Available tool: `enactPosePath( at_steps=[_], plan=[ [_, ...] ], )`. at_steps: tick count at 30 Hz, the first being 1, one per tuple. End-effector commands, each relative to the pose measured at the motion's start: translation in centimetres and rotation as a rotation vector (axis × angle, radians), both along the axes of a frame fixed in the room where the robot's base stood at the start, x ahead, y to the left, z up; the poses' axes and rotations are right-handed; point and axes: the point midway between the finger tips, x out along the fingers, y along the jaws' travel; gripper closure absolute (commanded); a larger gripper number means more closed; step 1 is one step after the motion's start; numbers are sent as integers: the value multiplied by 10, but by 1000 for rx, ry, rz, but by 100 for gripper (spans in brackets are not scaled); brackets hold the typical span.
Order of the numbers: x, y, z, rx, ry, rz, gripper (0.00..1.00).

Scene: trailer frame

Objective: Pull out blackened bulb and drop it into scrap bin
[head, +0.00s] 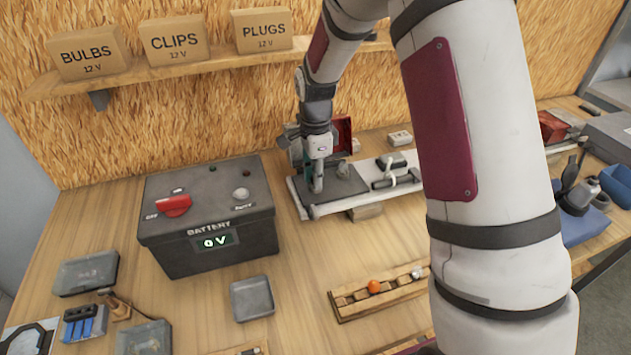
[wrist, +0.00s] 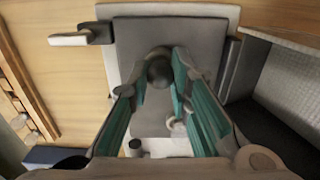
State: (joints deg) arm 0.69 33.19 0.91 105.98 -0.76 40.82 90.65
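My gripper (head: 317,188) points down over a dark grey plate at the back of the bench. In the wrist view a dark, round, blackened bulb (wrist: 159,73) sits between the tips of my teal-padded fingers (wrist: 158,82). The fingertips are close on both sides of it; I cannot tell whether they touch it. The bulb appears to be over the plate (wrist: 200,35); its base is hidden. In the head view my fingers hide it. No container is clearly readable as the scrap bin; an empty grey tray (head: 252,298) lies in front of the battery.
The battery box (head: 208,228) reads 0 V and stands left of my gripper. A red housing (head: 343,134) stands just behind it. A wooden rack (head: 350,301) holds an orange bulb (head: 374,286) and a clear one.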

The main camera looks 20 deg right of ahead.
Motion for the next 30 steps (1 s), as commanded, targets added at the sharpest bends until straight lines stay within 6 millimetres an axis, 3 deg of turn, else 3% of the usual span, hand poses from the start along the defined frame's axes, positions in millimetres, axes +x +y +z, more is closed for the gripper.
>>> enactPosePath(
  at_steps=[14, 24, 30],
  plan=[
    [0, 0, 0, 0, 0, 8, 94],
    [0, 0, 0, 0, 0, 300, 94],
    [0, 0, 0, 0, 0, 317, 94]
  ],
)
